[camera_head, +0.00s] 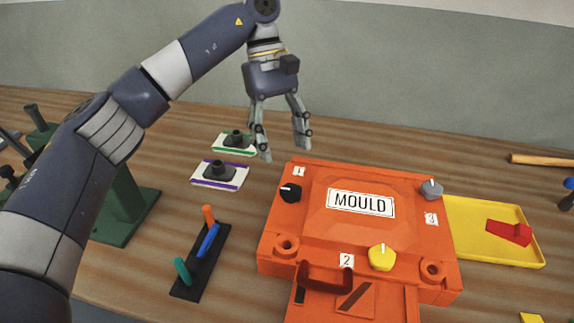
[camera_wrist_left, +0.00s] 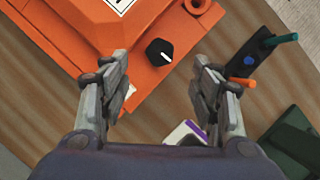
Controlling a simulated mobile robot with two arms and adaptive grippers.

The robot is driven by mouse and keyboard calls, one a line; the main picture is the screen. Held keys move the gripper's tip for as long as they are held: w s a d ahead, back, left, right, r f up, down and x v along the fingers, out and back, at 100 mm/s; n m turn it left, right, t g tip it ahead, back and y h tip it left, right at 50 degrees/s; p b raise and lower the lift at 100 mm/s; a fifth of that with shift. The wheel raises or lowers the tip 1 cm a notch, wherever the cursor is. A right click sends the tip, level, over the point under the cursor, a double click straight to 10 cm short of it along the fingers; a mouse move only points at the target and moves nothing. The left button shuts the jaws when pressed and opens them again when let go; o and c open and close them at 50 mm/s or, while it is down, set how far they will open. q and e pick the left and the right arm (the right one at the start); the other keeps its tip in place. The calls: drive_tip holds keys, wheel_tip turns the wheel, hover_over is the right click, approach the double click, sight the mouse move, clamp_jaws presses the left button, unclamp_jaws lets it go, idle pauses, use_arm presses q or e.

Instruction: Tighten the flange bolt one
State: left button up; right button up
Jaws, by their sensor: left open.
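The orange mould (camera_head: 312,225) lies on the wooden table with a MOULD label on top. Flange bolt one is the black knob (camera_head: 290,192) beside the "1" label at the mould's back left corner. In the left wrist view the black knob (camera_wrist_left: 160,52) shows a white pointer line and lies beyond the fingertips, between them. A yellow knob (camera_head: 382,257) is by label 2 and a grey knob (camera_head: 431,189) by label 3. My left gripper (camera_head: 286,155) is open and empty, above and behind the black knob, not touching it. My right gripper is not in view.
A black rack (camera_head: 190,285) with orange, blue and green handles stands left of the mould. Two white plates with dark knobs, one purple-edged (camera_head: 220,185) and one green-edged (camera_head: 234,151), lie behind it. A yellow tray (camera_head: 490,253) with a red piece is at right.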

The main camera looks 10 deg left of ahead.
use_arm(q)
drive_tip(key=shift+v, duration=1.85)
